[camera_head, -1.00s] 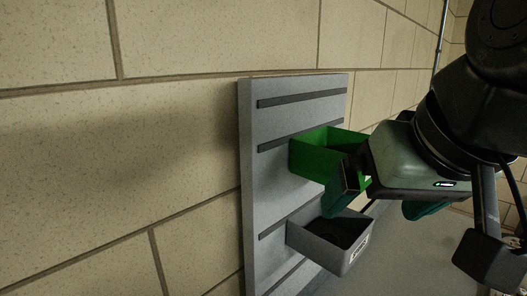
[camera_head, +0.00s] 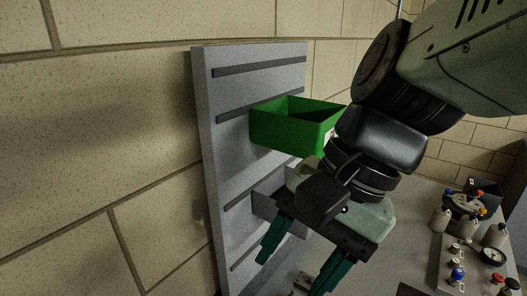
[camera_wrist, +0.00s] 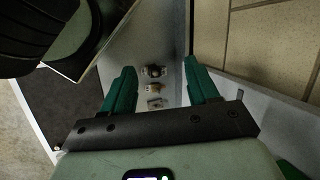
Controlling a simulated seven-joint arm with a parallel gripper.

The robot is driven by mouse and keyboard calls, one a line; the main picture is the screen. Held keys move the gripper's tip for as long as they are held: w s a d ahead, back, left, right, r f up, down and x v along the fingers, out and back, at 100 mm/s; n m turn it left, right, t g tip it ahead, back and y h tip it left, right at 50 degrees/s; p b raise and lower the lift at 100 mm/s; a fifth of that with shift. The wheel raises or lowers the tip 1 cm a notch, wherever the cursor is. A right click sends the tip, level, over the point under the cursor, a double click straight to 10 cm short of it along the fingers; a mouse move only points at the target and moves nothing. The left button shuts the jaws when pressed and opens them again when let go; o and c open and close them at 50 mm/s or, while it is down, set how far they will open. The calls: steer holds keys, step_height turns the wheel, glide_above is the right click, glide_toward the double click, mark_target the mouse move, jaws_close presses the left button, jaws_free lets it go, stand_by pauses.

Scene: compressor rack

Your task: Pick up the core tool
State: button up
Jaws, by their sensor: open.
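My gripper (camera_head: 292,276) points down in front of the grey rack panel, its two green fingers spread with nothing between them. The wrist view also shows the open fingers (camera_wrist: 159,66). Beyond the fingertips in that view, several small metallic items lie in a row on a grey surface: an upper one (camera_wrist: 154,71), a middle one (camera_wrist: 153,88) and a lower one (camera_wrist: 156,104) partly hidden by the gripper. They show faintly in the head view (camera_head: 303,280) too. I cannot tell which of them, if any, is the core tool. None touches the fingers.
A green bin (camera_head: 268,132) hangs on the slotted grey panel (camera_head: 213,130). A grey bin (camera_head: 264,205) below it is mostly hidden by my gripper. The bench between is largely clear.

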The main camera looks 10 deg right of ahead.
steer(key=w+m+y, duration=0.3)
steer(key=m+y, duration=0.1)
steer(key=m, duration=0.3)
steer(key=m+h, duration=0.4)
steer(key=h, duration=0.9)
glide_above(459, 271)
steer(key=a, duration=0.4)
step_height(459, 271, down, 26)
steer(key=shift+n, duration=0.4)
steer(key=x, duration=0.5)
steer(key=shift+w+d+f, duration=0.2)
steer(key=shift+d+f, duration=0.05)
steer(key=shift+t, duration=0.3)
steer(key=shift+s+x, duration=0.15)
steer(key=shift+x, duration=1.3)
steer(key=shift+s+x, duration=0.1)
steer(key=shift+x, duration=1.35)
jaws_close()
